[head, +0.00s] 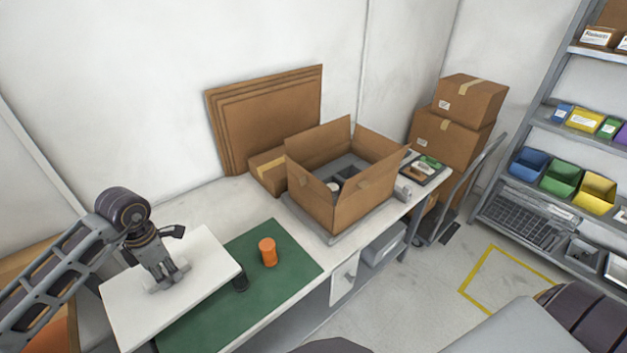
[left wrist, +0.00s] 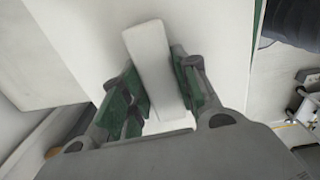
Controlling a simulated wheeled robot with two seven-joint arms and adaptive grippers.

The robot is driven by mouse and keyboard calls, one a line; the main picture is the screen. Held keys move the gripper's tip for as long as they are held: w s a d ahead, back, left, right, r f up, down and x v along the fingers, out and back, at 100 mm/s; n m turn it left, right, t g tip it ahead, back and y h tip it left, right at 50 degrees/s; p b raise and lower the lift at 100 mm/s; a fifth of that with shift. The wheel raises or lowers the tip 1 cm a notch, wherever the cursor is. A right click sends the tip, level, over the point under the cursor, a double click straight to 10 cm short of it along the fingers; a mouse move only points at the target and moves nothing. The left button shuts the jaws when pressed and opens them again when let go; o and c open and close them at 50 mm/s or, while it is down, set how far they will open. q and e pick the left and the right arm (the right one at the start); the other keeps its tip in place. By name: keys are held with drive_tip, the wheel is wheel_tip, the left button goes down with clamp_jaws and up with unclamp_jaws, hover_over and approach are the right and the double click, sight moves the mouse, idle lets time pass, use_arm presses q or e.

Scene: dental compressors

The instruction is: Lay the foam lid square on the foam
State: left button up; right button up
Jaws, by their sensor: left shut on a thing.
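The foam lid (head: 205,262) is a flat white panel at the left end of the bench, overlapping the green mat. My left gripper (head: 167,279) comes down over its middle and is shut on the raised white grip bar. In the left wrist view the green-padded fingers of my gripper (left wrist: 163,92) close on both sides of this bar (left wrist: 147,48). I cannot tell whether the lid touches the mat. The grey foam (head: 349,163) shows inside the open cardboard box (head: 330,209), with dark and pale items in it. My right gripper is out of view.
The box's flaps stand up. Flattened cardboard (head: 265,115) leans on the wall. A tray of small parts (head: 425,168) lies right of the box.

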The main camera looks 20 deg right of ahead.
sight(147, 274)
use_arm(q)
drive_tip(key=shift+w+a+m, duration=0.1)
drive_tip(key=shift+a+m, duration=0.2)
drive_tip(key=shift+m, duration=1.15)
drive_tip(key=shift+w+a+m, duration=0.1)
drive_tip(key=shift+a+m, duration=0.15)
drive_tip(key=shift+m, duration=1.2)
drive_tip(key=shift+w+a+f+m, duration=0.1)
drive_tip(key=shift+a+m, duration=0.2)
drive_tip(key=shift+m, duration=1.1)
drive_tip(key=shift+a+m, duration=0.25)
drive_tip(key=shift+m, duration=1.15)
drive_tip(key=shift+w+a+m, duration=0.1)
drive_tip(key=shift+a+m, duration=0.1)
drive_tip(key=shift+m, duration=0.75)
drive_tip(key=shift+a+m, duration=0.2)
drive_tip(key=shift+m, duration=0.7)
drive_tip(key=shift+w+a+m, duration=0.1)
drive_tip(key=shift+a+m, duration=0.1)
drive_tip(key=shift+m, duration=0.75)
drive_tip(key=shift+a+m, duration=0.25)
drive_tip(key=shift+m, duration=0.8)
drive_tip(key=shift+a+m, duration=0.25)
drive_tip(key=shift+m, duration=0.8)
drive_tip(key=shift+a+m, duration=0.15)
drive_tip(key=shift+m, duration=0.45)
